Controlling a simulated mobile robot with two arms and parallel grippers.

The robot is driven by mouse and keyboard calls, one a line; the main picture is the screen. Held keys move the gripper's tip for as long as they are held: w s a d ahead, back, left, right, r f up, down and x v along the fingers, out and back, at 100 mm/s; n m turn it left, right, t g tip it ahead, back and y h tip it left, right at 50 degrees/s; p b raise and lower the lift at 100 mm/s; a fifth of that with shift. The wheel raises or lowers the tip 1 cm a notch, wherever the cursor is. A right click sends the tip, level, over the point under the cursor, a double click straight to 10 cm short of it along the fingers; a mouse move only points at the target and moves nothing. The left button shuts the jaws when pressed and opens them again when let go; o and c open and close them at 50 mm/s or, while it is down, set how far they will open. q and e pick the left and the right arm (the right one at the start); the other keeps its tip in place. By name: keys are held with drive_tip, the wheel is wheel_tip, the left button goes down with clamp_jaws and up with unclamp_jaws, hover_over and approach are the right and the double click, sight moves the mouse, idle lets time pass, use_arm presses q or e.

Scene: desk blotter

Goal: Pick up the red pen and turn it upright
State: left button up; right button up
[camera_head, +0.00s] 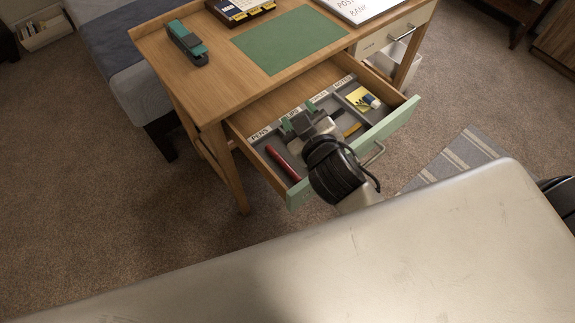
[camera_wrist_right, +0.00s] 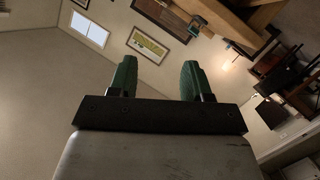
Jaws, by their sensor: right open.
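The red pen (camera_head: 283,163) lies flat in the leftmost compartment of the open desk drawer (camera_head: 290,198), beside the label reading PENS. My right gripper (camera_head: 297,124) reaches over the drawer, to the right of the pen and apart from it. In the right wrist view, its two green fingers (camera_wrist_right: 157,80) are spread with nothing between them. The pen does not show in that view. My left gripper is not in view.
The drawer has labelled compartments; a yellow note pad (camera_head: 357,97) lies in the right one. On the desk (camera_head: 190,85) are a green blotter (camera_head: 290,40), a teal stapler (camera_head: 187,43) and a white binder (camera_head: 365,8). A bed (camera_head: 130,85) stands left.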

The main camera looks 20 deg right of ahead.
drive_tip(key=w+a+r+n+t+y, duration=0.2)
drive_tip(key=a+r+n+t+y, duration=0.1)
drive_tip(key=a+r+n+y, duration=0.85)
drive_tip(key=s+a+f+n+g+y, duration=0.2)
drive_tip(key=s+a+n+g+y, duration=0.2)
drive_tip(key=a+n+g+y, duration=0.55)
drive_tip(key=n+g+h, duration=0.9)
drive_tip(key=n+h, duration=0.4)
drive_tip(key=h, duration=0.8)
approach(284, 162)
wheel_tip(284, 162, down, 4)
drive_tip(key=shift+a+r+b, duration=0.1)
drive_tip(key=shift+r+b, duration=0.05)
drive_tip(key=shift+b, duration=0.15)
drive_tip(key=shift+f, duration=2.8)
